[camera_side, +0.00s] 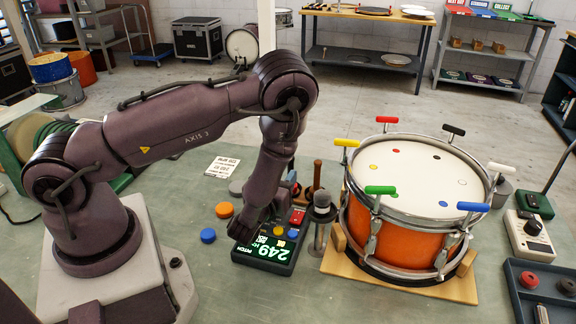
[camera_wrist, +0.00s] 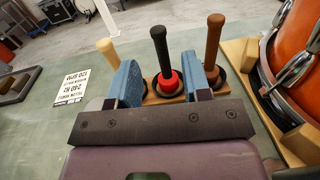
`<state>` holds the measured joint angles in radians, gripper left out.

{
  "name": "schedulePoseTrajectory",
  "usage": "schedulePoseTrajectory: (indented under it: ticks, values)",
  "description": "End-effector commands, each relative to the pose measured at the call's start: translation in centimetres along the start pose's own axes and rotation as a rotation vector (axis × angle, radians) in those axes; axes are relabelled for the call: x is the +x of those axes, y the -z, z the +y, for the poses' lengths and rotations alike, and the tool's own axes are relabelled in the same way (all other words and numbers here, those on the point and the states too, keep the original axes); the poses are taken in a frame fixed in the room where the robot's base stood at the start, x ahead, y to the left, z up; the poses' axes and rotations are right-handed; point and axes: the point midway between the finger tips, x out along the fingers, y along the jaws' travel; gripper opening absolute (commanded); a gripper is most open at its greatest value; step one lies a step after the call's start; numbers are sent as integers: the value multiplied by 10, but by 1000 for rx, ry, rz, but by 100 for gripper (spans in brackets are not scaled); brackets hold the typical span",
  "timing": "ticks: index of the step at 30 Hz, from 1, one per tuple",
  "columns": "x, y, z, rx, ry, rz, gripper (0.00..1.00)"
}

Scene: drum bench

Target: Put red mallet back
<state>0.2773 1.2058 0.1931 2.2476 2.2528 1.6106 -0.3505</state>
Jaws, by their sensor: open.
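The red mallet (camera_wrist: 168,82) stands upright in a wooden rack (camera_wrist: 222,88) in the wrist view, black handle up, its red part low at the rack. My gripper (camera_wrist: 160,62) is open, its two blue fingers to either side of the black handle in that picture. No contact shows, and I cannot tell how far beyond the fingertips the mallet is. A pale-handled mallet (camera_wrist: 108,50) stands to its left and a brown-handled one (camera_wrist: 213,45) to its right.
An orange drum (camera_side: 400,234) with coloured lug handles stands on a wooden base (camera_side: 444,287) right of the rack.

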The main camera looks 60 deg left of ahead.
Motion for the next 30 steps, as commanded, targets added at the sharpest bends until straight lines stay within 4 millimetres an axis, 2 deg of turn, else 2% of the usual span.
schedulePoseTrajectory:
  ticks: [1, 6, 11, 13, 17, 22, 25, 30]
  values:
    - [-12, 0, -1, 3, 5, 2, 44]
    - [-41, 0, 0, 3, 4, 2, 44]
    - [-55, -1, 0, -1, -3, -1, 44]
    - [-54, -8, 1, -17, -34, -14, 44]
    - [-45, -43, 13, -96, -199, -63, 44]
    - [-45, -105, 48, -310, -569, -104, 44]
    - [-56, -132, 69, -470, -785, -88, 44]
    - [-88, -161, 93, -796, -1105, 5, 44]
